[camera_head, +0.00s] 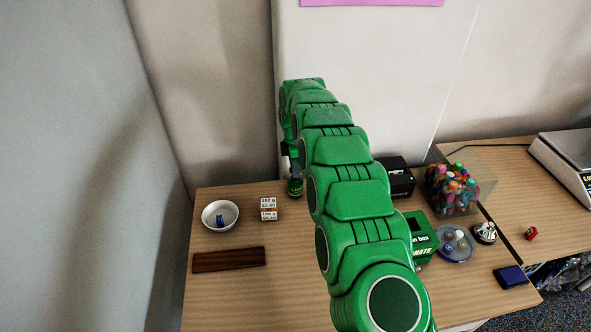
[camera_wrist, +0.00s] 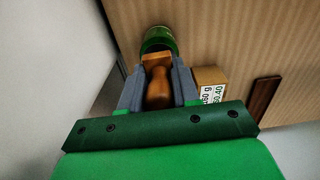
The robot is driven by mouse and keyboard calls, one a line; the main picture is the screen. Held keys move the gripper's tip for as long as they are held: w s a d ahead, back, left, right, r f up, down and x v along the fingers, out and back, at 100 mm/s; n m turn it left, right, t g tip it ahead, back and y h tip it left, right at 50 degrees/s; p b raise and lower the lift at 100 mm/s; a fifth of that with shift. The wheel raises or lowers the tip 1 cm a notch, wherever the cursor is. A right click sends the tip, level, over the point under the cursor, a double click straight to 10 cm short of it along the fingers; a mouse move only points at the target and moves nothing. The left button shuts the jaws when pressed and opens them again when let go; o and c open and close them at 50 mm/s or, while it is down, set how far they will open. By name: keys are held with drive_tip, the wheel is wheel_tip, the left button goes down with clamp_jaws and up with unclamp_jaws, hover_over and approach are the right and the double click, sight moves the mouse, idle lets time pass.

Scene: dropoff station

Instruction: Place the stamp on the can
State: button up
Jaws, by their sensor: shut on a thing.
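The stamp (camera_wrist: 158,92) has a brown wooden handle and a wooden block. My gripper (camera_wrist: 157,72) is shut on it in the wrist view, with one grey finger on each side. The green can (camera_wrist: 157,38) stands just beyond the stamp's block in that view. I cannot tell whether stamp and can touch. In the head view the can (camera_head: 295,188) stands upright near the back edge of the table, close to the wall. My gripper (camera_head: 289,160) is just above it there, partly hidden by my arm, and the stamp is hard to make out.
Small labelled boxes (camera_head: 268,203) stand left of the can. A green box (camera_head: 423,236) and a black device (camera_head: 401,183) stand to the right. The front left table is clear.

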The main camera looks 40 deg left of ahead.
drive_tip(key=shift+f, duration=0.65)
drive_tip(key=shift+f, duration=0.1)
drive_tip(key=o, duration=1)
drive_tip(key=shift+o, duration=0.2)
wheel_tip(320, 180, up, 12)
drive_tip(key=shift+r, duration=0.15)
